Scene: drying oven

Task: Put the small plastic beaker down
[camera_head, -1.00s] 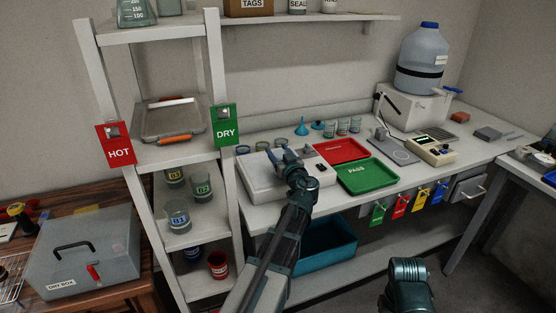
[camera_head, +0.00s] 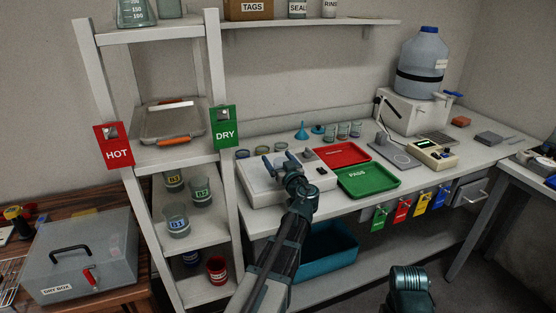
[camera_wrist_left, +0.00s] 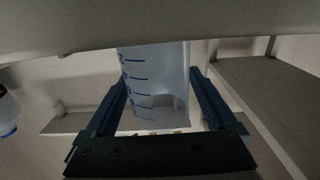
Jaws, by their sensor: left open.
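A translucent plastic beaker (camera_wrist_left: 155,80) with blue graduation marks shows in the left wrist view between the two fingers of my left gripper (camera_wrist_left: 160,105). The fingers stand on either side of it; whether they touch it I cannot tell. In the head view my left gripper (camera_head: 280,161) is open, over the back part of the white box-shaped device (camera_head: 315,178) on the bench. I cannot make out this beaker clearly in the head view. My right arm (camera_head: 409,287) shows at the bottom, but its gripper does not.
A red tray (camera_head: 342,153) and a green tray (camera_head: 368,181) lie right of the device. Small containers (camera_head: 261,150) stand behind it. A shelf rack (camera_head: 222,175) with beakers stands close on the left. A teal bin (camera_head: 325,255) sits below the bench.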

